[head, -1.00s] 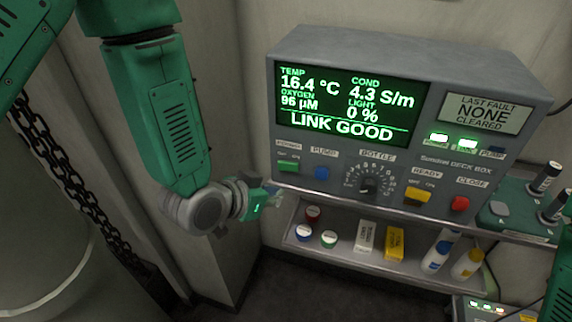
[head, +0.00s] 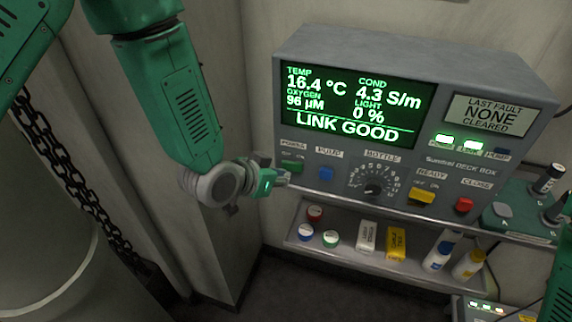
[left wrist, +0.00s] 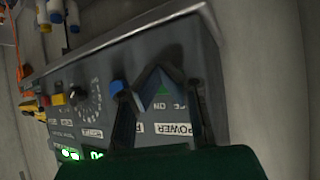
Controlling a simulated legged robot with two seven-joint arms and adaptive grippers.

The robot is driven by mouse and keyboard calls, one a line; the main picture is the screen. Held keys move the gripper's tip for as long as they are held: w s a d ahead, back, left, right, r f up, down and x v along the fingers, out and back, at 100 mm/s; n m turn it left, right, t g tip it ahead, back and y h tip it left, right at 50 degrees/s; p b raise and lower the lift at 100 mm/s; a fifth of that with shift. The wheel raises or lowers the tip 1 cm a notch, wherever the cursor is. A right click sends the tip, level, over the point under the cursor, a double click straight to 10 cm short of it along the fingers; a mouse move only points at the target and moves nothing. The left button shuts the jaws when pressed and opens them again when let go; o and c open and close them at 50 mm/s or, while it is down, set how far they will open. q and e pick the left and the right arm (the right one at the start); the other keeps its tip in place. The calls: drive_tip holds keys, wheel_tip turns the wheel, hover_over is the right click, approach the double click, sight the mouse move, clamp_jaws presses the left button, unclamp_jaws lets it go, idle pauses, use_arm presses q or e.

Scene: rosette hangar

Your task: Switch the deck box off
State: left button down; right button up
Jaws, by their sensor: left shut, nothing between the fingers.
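The grey deck box (head: 440,80) is on the wall, its screen lit green and reading LINK GOOD. Its green POWER switch (head: 291,166) is at the lower left of the panel, left of the blue PUMP button (head: 326,173). My left gripper (head: 286,179) is shut and empty, its tips just below the POWER switch; I cannot tell whether they touch it. In the left wrist view, part of the green switch (left wrist: 162,90) shows between the finger linkages, near the POWER label. My right gripper is out of view.
A bottle dial (head: 374,188), yellow READY switch (head: 422,196) and red CLOSE button (head: 464,204) lie further right. A shelf (head: 345,255) below holds jars, small boxes and bottles. A chain (head: 70,190) hangs at left.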

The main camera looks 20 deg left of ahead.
use_arm(q)
drive_tip(key=shift+d+r, duration=0.1)
drive_tip(key=shift+d, duration=1.15)
drive_tip(key=shift+a, duration=1.05)
drive_tip(key=shift+w+d+r, duration=0.15)
drive_tip(key=shift+w+d, duration=0.15)
drive_tip(key=shift+d, duration=0.5)
drive_tip(key=shift+w+d, duration=0.1)
drive_tip(key=shift+d, duration=0.4)
drive_tip(key=shift+a, duration=0.4)
drive_tip(key=shift+w+a, duration=0.1)
drive_tip(key=shift+a, duration=0.35)
drive_tip(key=shift+w+d, duration=0.2)
drive_tip(key=shift+d, duration=0.3)
drive_tip(key=shift+w+r, duration=0.1)
drive_tip(key=shift+w, duration=0.05)
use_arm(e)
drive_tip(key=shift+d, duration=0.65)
